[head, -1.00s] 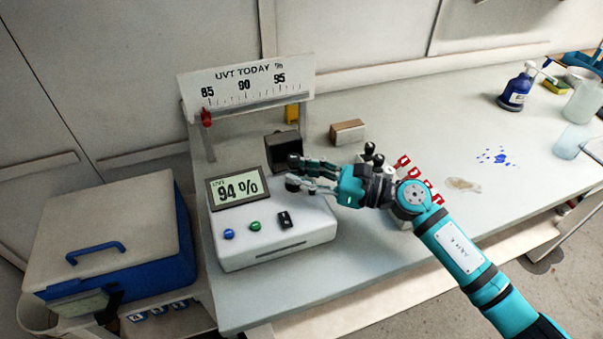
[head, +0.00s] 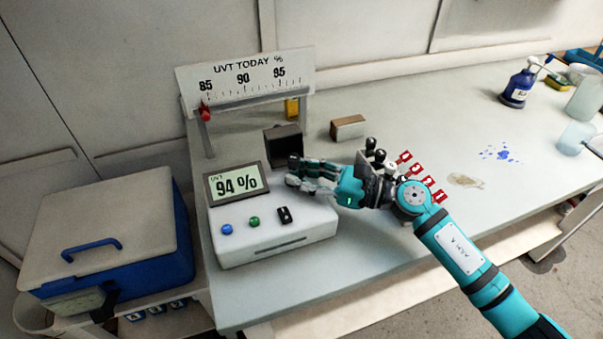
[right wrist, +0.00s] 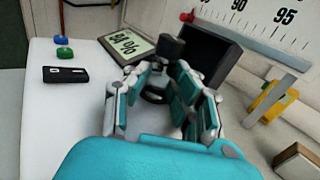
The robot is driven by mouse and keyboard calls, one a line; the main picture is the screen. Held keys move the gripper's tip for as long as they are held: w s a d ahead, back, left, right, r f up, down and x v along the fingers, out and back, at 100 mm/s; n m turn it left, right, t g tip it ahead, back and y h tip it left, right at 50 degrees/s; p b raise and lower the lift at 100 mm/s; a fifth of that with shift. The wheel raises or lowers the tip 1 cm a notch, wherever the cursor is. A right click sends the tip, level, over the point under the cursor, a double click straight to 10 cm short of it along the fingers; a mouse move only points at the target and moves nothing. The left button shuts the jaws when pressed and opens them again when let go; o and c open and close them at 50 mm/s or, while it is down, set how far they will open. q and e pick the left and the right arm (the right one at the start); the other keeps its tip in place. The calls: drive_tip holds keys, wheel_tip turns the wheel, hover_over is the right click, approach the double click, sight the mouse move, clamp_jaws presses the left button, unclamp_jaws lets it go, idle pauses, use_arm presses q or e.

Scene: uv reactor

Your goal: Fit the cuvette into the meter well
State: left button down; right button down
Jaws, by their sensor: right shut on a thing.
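The meter (head: 282,243) is a white box with a "94 %" display (head: 237,184) and its dark lid standing open behind. My right gripper (head: 299,175) is over the meter's right part, shut on a black-capped cuvette (head: 294,159). In the right wrist view the black cap (right wrist: 172,46) shows between the fingertips (right wrist: 160,72). A dark round ring (right wrist: 154,96), seemingly the well, shows just below the fingers. The cuvette's body is hidden by the fingers, so I cannot tell whether it is inside the well. My left gripper is not in view.
A rack with black-capped cuvettes (head: 376,153) and red number tags (head: 427,182) stands right of the meter, partly behind my arm. A "UVT TODAY" scale (head: 246,85) stands behind. A blue cooler box (head: 110,235) is at left. A small box (head: 348,127) lies behind.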

drive_tip(key=shift+f, duration=0.2)
drive_tip(key=c, duration=1.1)
unclamp_jaws()
drive_tip(key=shift+s, duration=0.1)
drive_tip(key=shift+o, duration=0.2)
drive_tip(key=shift+d+f, duration=0.1)
drive_tip(key=shift+d, duration=0.05)
drive_tip(key=v, duration=1.1)
drive_tip(key=shift+s+d+r, duration=0.2)
drive_tip(key=shift+r, duration=0.1)
drive_tip(key=shift+s, duration=0.1)
